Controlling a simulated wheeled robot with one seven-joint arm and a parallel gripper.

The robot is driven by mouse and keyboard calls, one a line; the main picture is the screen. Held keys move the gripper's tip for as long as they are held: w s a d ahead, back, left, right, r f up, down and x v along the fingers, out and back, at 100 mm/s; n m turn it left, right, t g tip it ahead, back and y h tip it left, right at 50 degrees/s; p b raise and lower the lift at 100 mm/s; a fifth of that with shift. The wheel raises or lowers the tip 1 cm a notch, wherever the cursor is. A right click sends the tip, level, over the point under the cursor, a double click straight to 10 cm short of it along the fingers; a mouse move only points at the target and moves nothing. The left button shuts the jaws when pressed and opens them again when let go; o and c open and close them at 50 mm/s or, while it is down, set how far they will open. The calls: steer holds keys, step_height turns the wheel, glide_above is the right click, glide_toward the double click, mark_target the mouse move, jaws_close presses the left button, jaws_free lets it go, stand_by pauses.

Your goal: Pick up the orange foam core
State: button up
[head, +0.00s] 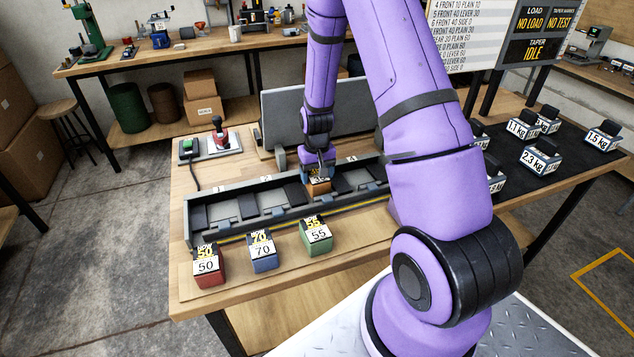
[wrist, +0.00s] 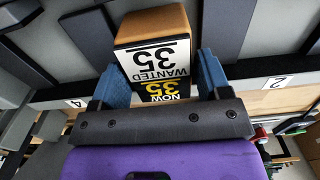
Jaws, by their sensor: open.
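The orange foam core (head: 318,187) sits in the long grey slotted tray (head: 215,238), in the bay between those marked 2 and 4. In the wrist view the core (wrist: 158,25) is an orange-brown block with a label reading "WANTED 35" and "NOW 35". My gripper (head: 319,172) is down over it in the head view and hides part of it. In the wrist view my gripper (wrist: 157,80) is open, with one blue finger on each side of the core.
Red (head: 208,268), blue (head: 263,251) and green (head: 316,236) blocks stand in front of the tray. Several labelled weights, such as one marked 2.3 kg (head: 540,157), rest on a dark mat at right.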

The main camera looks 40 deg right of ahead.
steer(key=shift+f, duration=1.4)
steer(key=c, duration=0.6)
